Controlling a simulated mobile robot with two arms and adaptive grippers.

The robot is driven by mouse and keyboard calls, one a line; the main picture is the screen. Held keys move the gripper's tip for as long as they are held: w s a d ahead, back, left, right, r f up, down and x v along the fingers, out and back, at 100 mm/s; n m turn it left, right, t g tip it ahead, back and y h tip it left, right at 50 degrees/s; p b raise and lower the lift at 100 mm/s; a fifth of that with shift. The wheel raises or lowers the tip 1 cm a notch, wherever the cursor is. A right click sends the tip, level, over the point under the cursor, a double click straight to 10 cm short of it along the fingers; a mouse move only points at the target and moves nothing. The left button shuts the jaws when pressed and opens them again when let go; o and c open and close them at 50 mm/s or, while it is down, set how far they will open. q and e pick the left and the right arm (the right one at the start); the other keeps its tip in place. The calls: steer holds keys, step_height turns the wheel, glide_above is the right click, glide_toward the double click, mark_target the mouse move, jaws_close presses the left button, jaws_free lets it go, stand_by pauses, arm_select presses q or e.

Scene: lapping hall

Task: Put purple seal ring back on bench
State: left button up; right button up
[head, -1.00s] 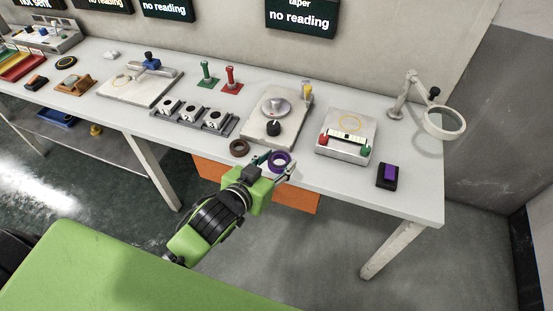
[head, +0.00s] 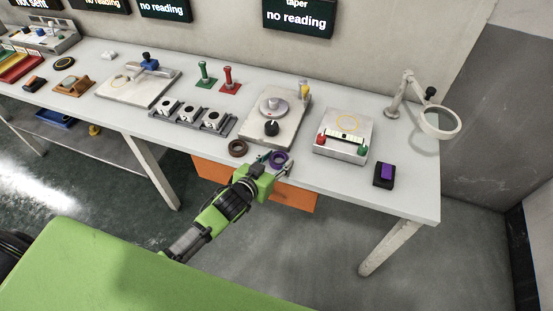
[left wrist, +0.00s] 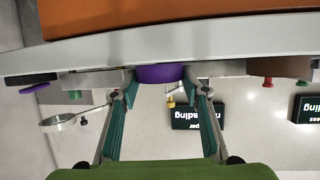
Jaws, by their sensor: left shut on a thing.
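The purple seal ring (head: 284,158) is at the front edge of the grey-white bench (head: 340,178) in the head view. My left gripper (head: 278,163) reaches in from the front and is shut on the ring. In the left wrist view the ring (left wrist: 160,73) sits between the two fingertips, close to the bench edge (left wrist: 80,55). I cannot tell whether the ring touches the bench top. My right gripper is not in view.
A brown ring (head: 238,154) lies just left of the purple ring. Behind are a plate with a round dial (head: 285,130) and a row of black-and-white blocks (head: 190,116). A box with red and green knobs (head: 343,138) stands to the right. An orange panel (head: 210,172) hangs below.

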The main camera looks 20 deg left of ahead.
arm_select(q)
steer(key=shift+f, duration=0.15)
steer(key=o, duration=1.1)
steer(key=shift+r, duration=0.3)
steer(key=shift+s, duration=0.3)
steer(key=v, duration=1.1)
steer(key=shift+s+b, duration=0.15)
steer(key=shift+b, duration=0.2)
